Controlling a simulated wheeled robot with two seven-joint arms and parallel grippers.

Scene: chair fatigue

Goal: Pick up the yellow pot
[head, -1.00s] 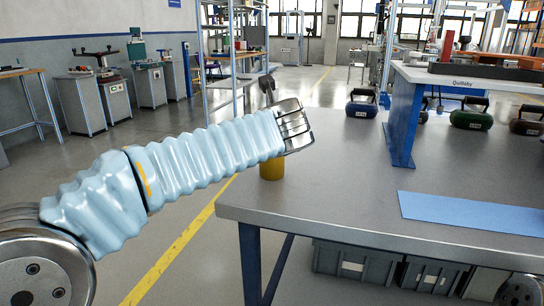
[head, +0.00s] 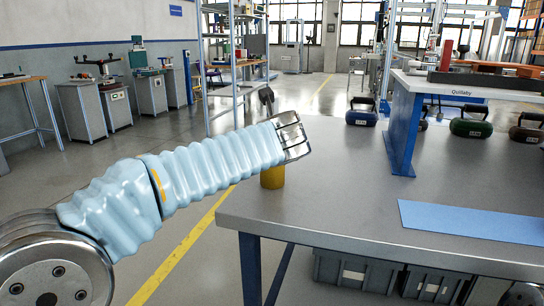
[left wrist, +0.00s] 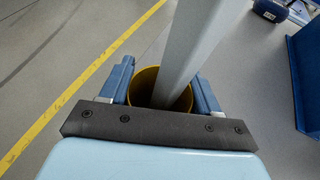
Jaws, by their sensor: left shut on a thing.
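The yellow pot (head: 272,177) shows at the left end of the grey table (head: 340,195) in the head view, its upper part hidden behind my left wrist. In the left wrist view the pot (left wrist: 142,78) is between the two blue fingers of my left gripper (left wrist: 165,78), which is shut on it. A grey shaft (left wrist: 195,45) rises out of the pot's mouth. A dark top (head: 266,96) shows above my wrist in the head view. I cannot tell whether the pot's base touches the table. My right gripper is not in view.
A blue sheet (head: 470,221) lies on the table's right part. A raised shelf on blue supports (head: 404,130) stands at the back right. Grey bins (head: 355,271) are under the table. The table's middle is clear.

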